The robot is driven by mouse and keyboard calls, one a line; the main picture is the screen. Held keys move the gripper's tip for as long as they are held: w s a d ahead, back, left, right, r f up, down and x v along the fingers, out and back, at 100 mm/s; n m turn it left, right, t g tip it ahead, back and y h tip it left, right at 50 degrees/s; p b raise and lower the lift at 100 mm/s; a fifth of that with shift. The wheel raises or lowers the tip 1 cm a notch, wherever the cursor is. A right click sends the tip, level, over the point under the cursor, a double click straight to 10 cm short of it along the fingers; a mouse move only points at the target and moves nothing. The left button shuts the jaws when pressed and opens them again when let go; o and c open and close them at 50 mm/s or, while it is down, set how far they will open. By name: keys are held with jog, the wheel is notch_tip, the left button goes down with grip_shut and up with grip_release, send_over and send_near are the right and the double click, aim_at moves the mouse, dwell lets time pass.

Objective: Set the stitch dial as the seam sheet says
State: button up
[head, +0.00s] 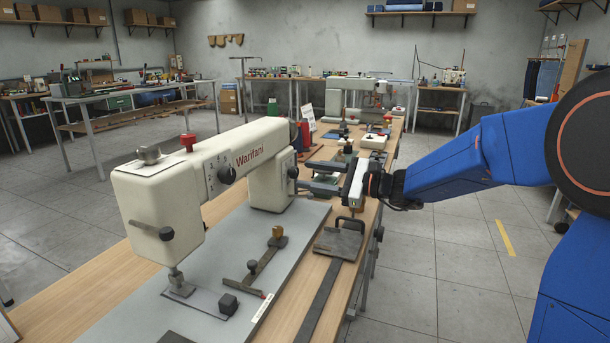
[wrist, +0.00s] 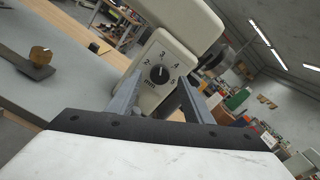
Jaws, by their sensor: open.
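The cream sewing machine (head: 228,165) stands on a grey plate on the workbench. The stitch dial (wrist: 159,74) is a round black knob with a white mark, on the machine's post, ringed by numbers and "mm". Its mark points roughly upward; the exact number is too small to tell. It also shows in the head view (head: 292,172). My gripper (head: 309,177) is open and empty, facing the dial from the right. In the wrist view its fingers (wrist: 158,88) lie left and right of the dial's lower side. I cannot tell whether they touch it.
A dark metal block with a handle (head: 339,240) lies below my gripper. A brass-topped guide (head: 278,238) lies on the plate.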

jog(key=v, duration=1.5)
jog(key=shift+a, duration=0.1)
jog(key=s+f+n+g, duration=0.1)
jog(key=s, duration=0.2)
jog(key=s+a+n+h, duration=0.1)
jog(key=s, duration=0.1)
jog(key=s+a+f+n+g+h, duration=0.1)
jog(key=s, duration=0.2)
jog(key=shift+s+a+f+g, duration=0.15)
jog(key=shift+s+f+g, duration=0.15)
jog(key=shift+s+f, duration=0.05)
jog(key=s+d+f+n+g+h, duration=0.2)
jog(key=s+f+n+h, duration=0.35)
jog(key=s, duration=0.55)
jog(key=s+d+f+n+t+h, duration=0.1)
jog(key=s+d+f+n+h, duration=0.2)
jog(key=s+d, duration=0.4)
jog(key=s+d+f+n+t+h, duration=0.2)
jog(key=s+d+f+n+h, duration=0.2)
jog(key=s+d+h, duration=0.2)
jog(key=d, duration=0.2)
jog(key=shift+s+d, duration=0.35)
jog(key=shift+s, duration=0.05)
jog(key=shift+f+n+h, duration=0.1)
jog(key=shift+n+h, duration=0.15)
